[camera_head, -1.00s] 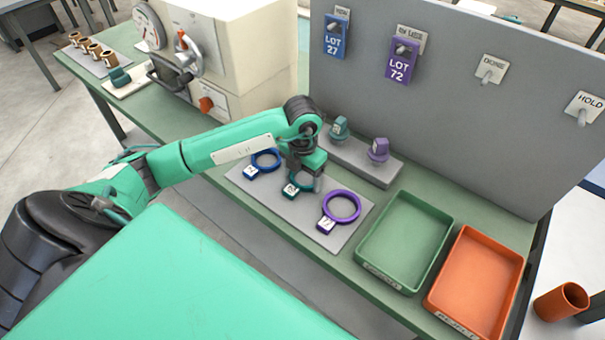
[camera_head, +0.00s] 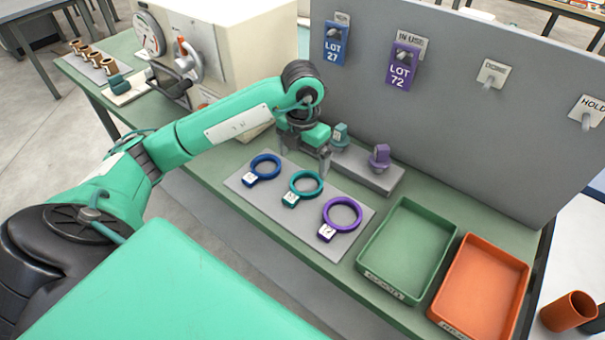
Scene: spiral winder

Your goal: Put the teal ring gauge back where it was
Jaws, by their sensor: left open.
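The teal ring gauge (camera_head: 306,185) lies flat on the grey mat (camera_head: 320,241), between the blue ring gauge (camera_head: 265,167) and the purple ring gauge (camera_head: 342,214). Its small white-faced tag points toward the front left. My left gripper (camera_head: 312,170) is open and empty, a little above and behind the teal ring, apart from it as far as I can tell. Its fingers point down. My right gripper does not show.
Behind the mat, a grey block (camera_head: 365,175) holds a teal plug (camera_head: 341,135) and a purple plug (camera_head: 380,157). A green tray (camera_head: 437,212) and an orange tray (camera_head: 505,252) stand to the right. A grey board (camera_head: 440,110) with tags rises behind.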

